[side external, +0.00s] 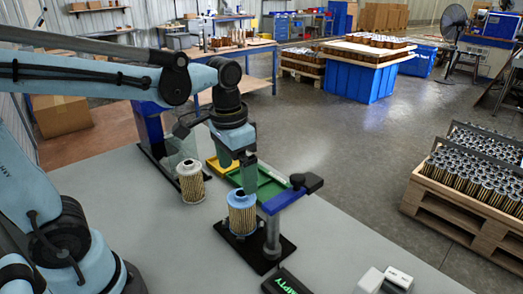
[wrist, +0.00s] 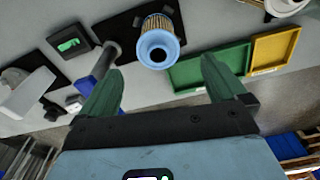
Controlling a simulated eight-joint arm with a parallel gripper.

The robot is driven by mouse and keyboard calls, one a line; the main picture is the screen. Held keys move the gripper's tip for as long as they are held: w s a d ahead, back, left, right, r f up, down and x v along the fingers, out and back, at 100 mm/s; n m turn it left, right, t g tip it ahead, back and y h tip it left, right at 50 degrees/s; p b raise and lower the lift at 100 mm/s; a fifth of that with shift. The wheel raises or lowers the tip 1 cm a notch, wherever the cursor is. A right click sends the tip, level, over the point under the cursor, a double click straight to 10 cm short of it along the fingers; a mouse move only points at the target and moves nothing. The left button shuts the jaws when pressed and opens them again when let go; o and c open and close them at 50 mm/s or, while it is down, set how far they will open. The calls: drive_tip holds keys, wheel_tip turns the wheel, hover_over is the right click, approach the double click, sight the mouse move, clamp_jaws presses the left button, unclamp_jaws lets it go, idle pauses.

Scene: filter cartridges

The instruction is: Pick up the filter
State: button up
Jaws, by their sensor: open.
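A filter with a blue end cap and pleated tan sides (side external: 242,218) stands upright on a black base plate (side external: 283,252). A second filter with a pale cap (side external: 190,185) stands to its left on the grey table. My gripper (side external: 247,183) points down just above the blue-capped filter. In the wrist view my gripper (wrist: 160,68) has its green fingers spread and empty. The blue-capped filter (wrist: 158,47) shows in the gap, beyond the fingertips. The exact height gap is hard to tell.
A post with a blue arm (side external: 285,200) rises beside the blue-capped filter, close to my gripper. A green tray (side external: 268,185) and a yellow tray (side external: 217,168) lie behind. A small display reading EMPTY (side external: 287,284) sits in front. The table's front left is clear.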

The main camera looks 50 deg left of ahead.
sight(242, 210)
drive_tip(key=shift+w+g, duration=0.2)
drive_tip(key=shift+g, duration=0.2)
drive_tip(key=shift+f, duration=0.25)
drive_tip(key=shift+w+d+f, duration=0.1)
drive_tip(key=shift+f, duration=2.8)
drive_tip(key=shift+w+d+f, duration=0.1)
drive_tip(key=shift+f, duration=2.8)
drive_tip(key=c, duration=1.3)
drive_tip(key=shift+c, duration=0.2)
drive_tip(key=shift+r, duration=0.15)
